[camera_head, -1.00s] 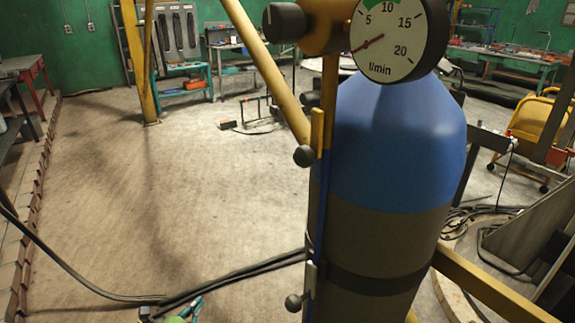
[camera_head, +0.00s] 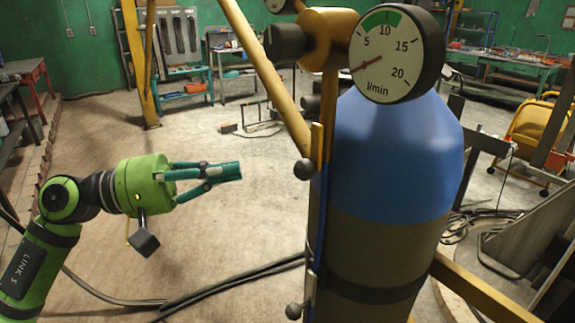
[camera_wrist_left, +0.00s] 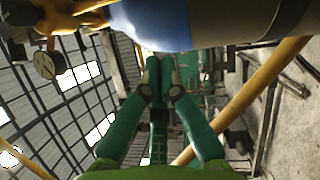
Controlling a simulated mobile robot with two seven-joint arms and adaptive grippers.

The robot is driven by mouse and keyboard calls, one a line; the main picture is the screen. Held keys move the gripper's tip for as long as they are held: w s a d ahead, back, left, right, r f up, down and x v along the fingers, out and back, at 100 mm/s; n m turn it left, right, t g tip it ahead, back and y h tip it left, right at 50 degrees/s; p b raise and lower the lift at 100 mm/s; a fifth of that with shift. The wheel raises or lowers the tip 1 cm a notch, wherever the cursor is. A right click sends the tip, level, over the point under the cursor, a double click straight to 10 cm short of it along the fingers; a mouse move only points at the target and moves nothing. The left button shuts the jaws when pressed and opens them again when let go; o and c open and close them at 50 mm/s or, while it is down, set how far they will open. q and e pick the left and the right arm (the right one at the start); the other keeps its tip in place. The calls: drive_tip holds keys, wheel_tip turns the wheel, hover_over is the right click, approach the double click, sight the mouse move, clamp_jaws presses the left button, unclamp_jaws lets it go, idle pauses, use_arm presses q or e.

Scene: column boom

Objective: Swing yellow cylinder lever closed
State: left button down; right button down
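The blue and dark grey gas cylinder (camera_head: 395,150) stands upright at the right of the head view. A yellow upright piece (camera_head: 316,140) with a dark ball knob (camera_head: 304,169) runs down its left side, above a blue strip; I take this for the lever. A second dark ball knob (camera_head: 294,311) sits lower on the same side. My left gripper (camera_head: 238,171) is left of the upper knob, apart from it, pointing right. Its teal fingertips lie together, with nothing between them; they also show in the left wrist view (camera_wrist_left: 160,68). My right gripper is not in view.
A round dial gauge (camera_head: 395,55) and yellow fitting with a dark cylindrical knob (camera_head: 284,42) top the cylinder. Black cables (camera_head: 235,276) cross the floor. Floor left of the cylinder is otherwise open.

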use_arm(q)
drive_tip(key=shift+r, duration=0.1)
drive_tip(key=r+p+x, duration=0.1)
drive_tip(key=p+x, duration=0.6)
drive_tip(key=x, duration=0.4)
drive_tip(key=s, duration=0.1)
drive_tip(key=s+a+p, duration=0.1)
drive_tip(key=s+p, duration=0.1)
drive_tip(key=s, duration=0.1)
drive_tip(key=shift+s+a+f, duration=0.1)
drive_tip(key=shift+a+f, duration=0.15)
drive_tip(key=shift+a, duration=0.05)
